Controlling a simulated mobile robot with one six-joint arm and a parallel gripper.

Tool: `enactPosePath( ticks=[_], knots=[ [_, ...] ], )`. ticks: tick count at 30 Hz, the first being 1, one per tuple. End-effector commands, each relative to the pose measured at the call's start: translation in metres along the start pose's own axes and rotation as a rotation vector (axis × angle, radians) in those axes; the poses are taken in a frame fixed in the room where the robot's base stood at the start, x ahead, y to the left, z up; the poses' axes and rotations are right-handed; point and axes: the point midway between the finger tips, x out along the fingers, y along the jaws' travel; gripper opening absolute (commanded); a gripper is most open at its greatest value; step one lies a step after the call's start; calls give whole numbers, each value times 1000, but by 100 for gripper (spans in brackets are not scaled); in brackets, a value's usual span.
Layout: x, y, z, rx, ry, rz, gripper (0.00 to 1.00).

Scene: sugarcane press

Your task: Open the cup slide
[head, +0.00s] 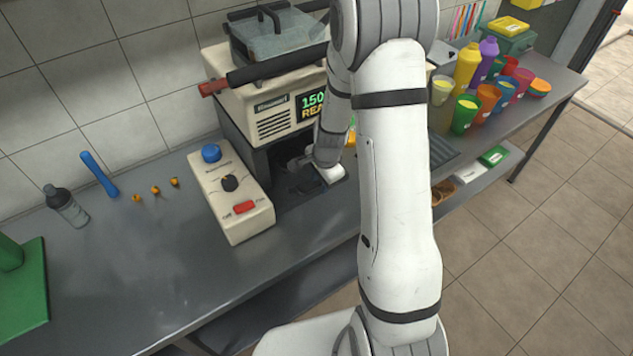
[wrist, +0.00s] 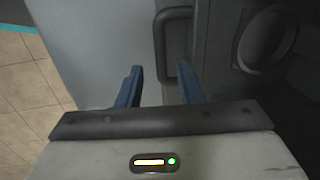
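A dark bar handle (wrist: 175,45) stands on a grey panel (wrist: 100,50) in the wrist view; I cannot tell for sure that this is the cup slide. In the head view, the cream press (head: 270,127) has a dark lower bay where my wrist reaches in. My arm hides much of the bay and the slide, and the fingers cannot be made out there.
A control box (head: 230,195) with a blue button, black knob and red switch stands left of the bay. A dark round ring (wrist: 267,40) is right of the handle. Colored cups (head: 487,103) and bottles stand at the right.

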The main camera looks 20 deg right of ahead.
Motion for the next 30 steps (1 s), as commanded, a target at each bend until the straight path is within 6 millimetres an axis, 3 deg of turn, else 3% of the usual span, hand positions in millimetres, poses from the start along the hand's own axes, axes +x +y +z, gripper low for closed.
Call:
enactPosePath(
  ticks=[12, 24, 30],
  knots=[
    [10, 1, -1, 2, 1, 0, 33],
    [10, 1, -1, 2, 1, 0, 1],
    [10, 1, -1, 3, 0, 1, 0]
  ],
)
